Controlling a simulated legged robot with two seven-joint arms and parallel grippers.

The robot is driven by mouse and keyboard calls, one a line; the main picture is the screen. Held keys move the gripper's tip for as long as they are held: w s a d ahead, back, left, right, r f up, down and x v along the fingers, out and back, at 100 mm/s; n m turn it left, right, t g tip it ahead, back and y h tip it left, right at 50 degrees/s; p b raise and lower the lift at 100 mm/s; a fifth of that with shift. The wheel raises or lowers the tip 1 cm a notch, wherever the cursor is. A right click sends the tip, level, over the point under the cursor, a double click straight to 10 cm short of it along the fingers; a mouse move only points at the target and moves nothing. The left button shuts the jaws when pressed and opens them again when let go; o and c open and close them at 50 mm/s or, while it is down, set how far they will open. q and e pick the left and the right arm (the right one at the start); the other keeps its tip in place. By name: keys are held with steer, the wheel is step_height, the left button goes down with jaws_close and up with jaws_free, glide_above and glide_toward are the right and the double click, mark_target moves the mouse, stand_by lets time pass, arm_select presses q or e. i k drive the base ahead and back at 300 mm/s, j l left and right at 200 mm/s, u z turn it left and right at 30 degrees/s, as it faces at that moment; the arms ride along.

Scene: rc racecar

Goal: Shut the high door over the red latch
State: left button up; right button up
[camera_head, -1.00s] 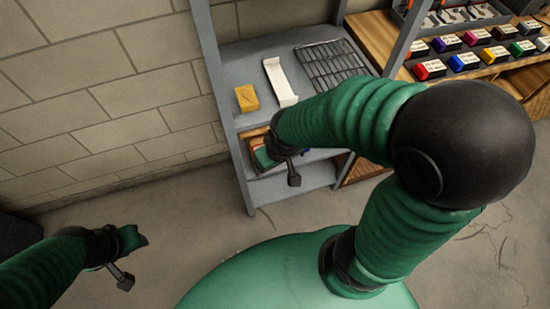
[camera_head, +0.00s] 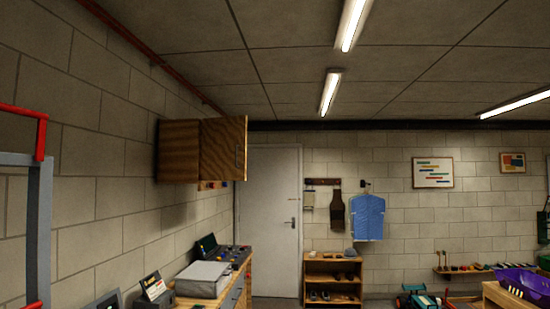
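A wooden wall cabinet (camera_head: 178,151) hangs high on the left block wall. A wooden door panel (camera_head: 223,148) at its right stands out from the wall, apparently open, with a thin vertical handle near its right edge. The inside of the cabinet is hidden. Small orange-brown items (camera_head: 211,185) show just below the door, too small to identify. I cannot make out a red latch there. Neither of my grippers is in view.
A grey rack post with red parts (camera_head: 38,220) stands close at the left edge. A workbench below the cabinet carries a grey box (camera_head: 203,279) and devices. A white door (camera_head: 270,220) and a low wooden shelf (camera_head: 333,278) stand at the back.

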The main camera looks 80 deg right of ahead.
mark_target(225, 139)
steer(key=z, duration=2.3)
